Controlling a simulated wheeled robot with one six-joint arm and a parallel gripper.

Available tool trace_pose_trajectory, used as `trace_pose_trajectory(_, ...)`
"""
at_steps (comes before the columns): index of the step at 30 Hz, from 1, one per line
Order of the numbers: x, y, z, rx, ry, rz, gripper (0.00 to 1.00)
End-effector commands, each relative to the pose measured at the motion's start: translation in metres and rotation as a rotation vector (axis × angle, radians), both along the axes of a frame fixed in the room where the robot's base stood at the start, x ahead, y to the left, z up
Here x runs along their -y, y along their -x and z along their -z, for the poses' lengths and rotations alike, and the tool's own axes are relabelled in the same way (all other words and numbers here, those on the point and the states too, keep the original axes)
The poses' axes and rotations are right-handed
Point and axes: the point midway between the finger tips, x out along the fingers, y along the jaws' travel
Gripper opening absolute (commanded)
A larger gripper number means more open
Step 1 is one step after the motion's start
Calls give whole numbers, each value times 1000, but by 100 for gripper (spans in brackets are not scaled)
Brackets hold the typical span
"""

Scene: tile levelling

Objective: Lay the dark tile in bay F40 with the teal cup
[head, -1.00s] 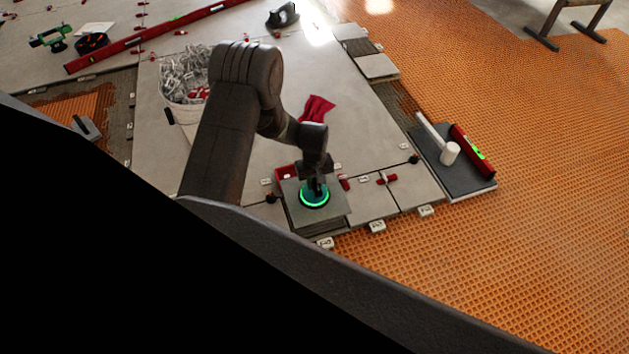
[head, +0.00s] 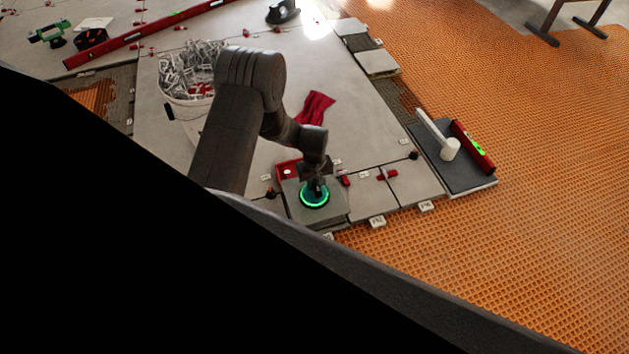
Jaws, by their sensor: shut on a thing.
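My gripper (head: 315,179) points down and is shut on the teal cup (head: 314,199), a round cup with a glowing green rim. The cup sits on the upper face of a grey tile (head: 335,208) on a small stack near the front edge of the tiled floor. I cannot tell whether the cup is stuck to it, and this tile looks mid-grey rather than clearly dark. Gaps in the tiling show at the right (head: 393,97) and at the left (head: 97,97). The small bay labels are too small to read, so I cannot tell which is F40.
A dark board (head: 468,178) at the right carries a white-headed mallet (head: 450,149) and a red level (head: 473,147). A bucket of clips (head: 188,107), a red cloth (head: 316,107) and a red box (head: 287,171) surround my arm. Orange matting (head: 530,240) lies open at the right.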

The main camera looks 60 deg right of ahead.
Motion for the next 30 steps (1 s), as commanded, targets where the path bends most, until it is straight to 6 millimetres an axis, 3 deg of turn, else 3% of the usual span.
trace_pose_trajectory(30, 2, 0, 23, 1, 4, -1, 0)
